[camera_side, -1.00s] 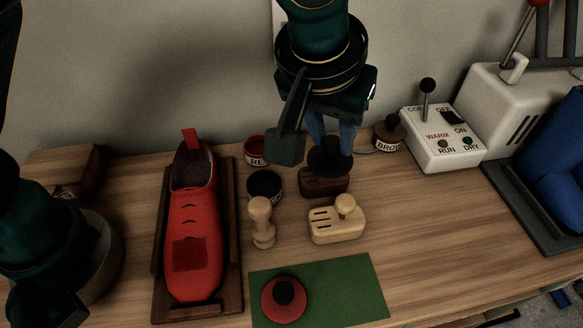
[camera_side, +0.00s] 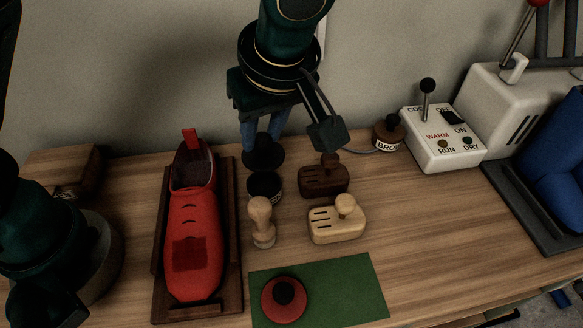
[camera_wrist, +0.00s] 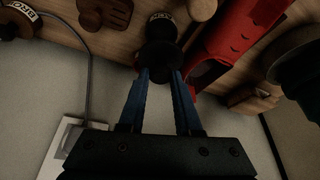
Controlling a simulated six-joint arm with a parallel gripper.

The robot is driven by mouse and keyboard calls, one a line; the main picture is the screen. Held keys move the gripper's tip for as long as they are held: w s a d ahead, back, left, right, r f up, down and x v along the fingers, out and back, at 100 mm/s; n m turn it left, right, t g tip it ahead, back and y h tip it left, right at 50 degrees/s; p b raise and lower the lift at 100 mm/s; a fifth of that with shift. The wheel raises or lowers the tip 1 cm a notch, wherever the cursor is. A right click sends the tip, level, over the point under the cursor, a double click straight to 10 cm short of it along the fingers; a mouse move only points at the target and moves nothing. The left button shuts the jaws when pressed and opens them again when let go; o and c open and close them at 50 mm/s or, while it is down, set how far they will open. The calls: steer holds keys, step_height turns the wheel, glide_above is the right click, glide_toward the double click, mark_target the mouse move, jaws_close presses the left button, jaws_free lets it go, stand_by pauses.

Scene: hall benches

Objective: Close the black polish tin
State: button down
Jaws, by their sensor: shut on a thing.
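My gripper (camera_side: 263,138) is shut on the black lid (camera_side: 263,159) by its knob and holds it in the air, roughly level. The open black polish tin (camera_side: 264,187) stands on the bench, in front of and below the lid in the side view. The lid lies apart from the tin and appears behind it. In the wrist view the lid (camera_wrist: 160,56) sits between the fingertips and hides part of the tin (camera_wrist: 162,19). The red tin is hidden behind the lid in the side view.
A red shoe (camera_side: 193,245) on a wooden stand is at left. A pale dauber (camera_side: 262,222), a pale brush (camera_side: 337,224) and a dark brush (camera_side: 322,180) stand close to the tin. The red lid (camera_side: 284,299) lies on the green mat (camera_side: 345,288). The brown tin (camera_side: 388,134) is lidded.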

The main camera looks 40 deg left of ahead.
mark_target(264, 154)
steer(key=shift+w+a, duration=0.25)
steer(key=shift+a, duration=0.35)
steer(key=shift+f, duration=3.15)
steer(key=shift+f, duration=0.15)
steer(key=shift+c, duration=0.2)
jaws_free()
steer(key=shift+r, duration=3.55)
